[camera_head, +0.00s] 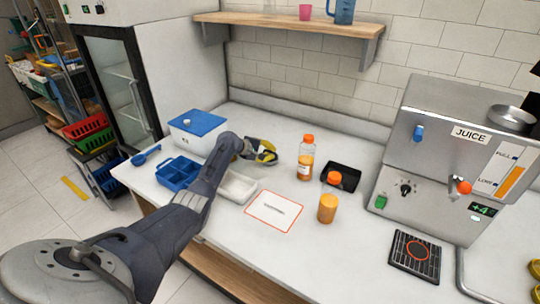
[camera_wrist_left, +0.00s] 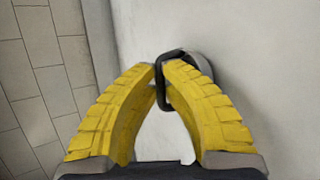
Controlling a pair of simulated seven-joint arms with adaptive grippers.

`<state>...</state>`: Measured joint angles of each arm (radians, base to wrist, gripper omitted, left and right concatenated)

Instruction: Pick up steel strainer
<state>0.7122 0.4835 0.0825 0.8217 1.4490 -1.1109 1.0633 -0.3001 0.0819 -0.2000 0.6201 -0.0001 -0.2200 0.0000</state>
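The steel strainer is mostly hidden behind my left gripper (camera_head: 264,153) at the back of the white counter. In the left wrist view, its dark looped handle (camera_wrist_left: 163,98) passes between the yellow fingertips of my left gripper (camera_wrist_left: 163,68). A small grey metal part of the strainer (camera_wrist_left: 202,60) shows behind the finger on the right. The fingertips are close together on the handle, so the gripper looks shut on it. Whether the strainer is clear of the counter cannot be told. My right gripper is not in view.
A white box with a blue lid (camera_head: 197,124), a blue divided tray (camera_head: 178,172) and a white tray (camera_head: 238,188) stand near my left arm. Juice bottles (camera_head: 306,160) (camera_head: 328,207) and a black tray (camera_head: 342,177) stand to the right, before the juice machine (camera_head: 455,150).

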